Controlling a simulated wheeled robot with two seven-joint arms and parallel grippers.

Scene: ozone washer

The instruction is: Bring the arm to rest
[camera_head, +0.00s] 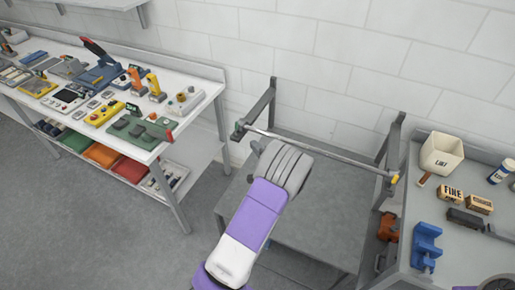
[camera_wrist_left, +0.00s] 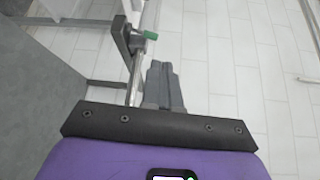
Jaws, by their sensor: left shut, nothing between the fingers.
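A thin grey metal bar (camera_head: 320,150) spans between two dark upright posts above a grey table (camera_head: 310,215). Its left end has a green fitting (camera_head: 238,131) and its right end a yellow one (camera_head: 393,179). My left arm reaches up from the bottom, and its gripper (camera_head: 257,147) is by the bar near the green end. In the left wrist view the gripper (camera_wrist_left: 158,66) is shut and empty, with the bar (camera_wrist_left: 135,75) just left of its fingers and the green fitting (camera_wrist_left: 151,35) beyond. I cannot tell whether the fingers touch the bar. My right gripper is out of view.
A white workbench (camera_head: 150,155) with several tools and bins stands at left. At right, a grey bench (camera_head: 445,255) holds a white bin (camera_head: 441,153), small boxes and a blue vise-like block (camera_head: 426,246). A tiled wall closes the back. Grey floor lies between the benches.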

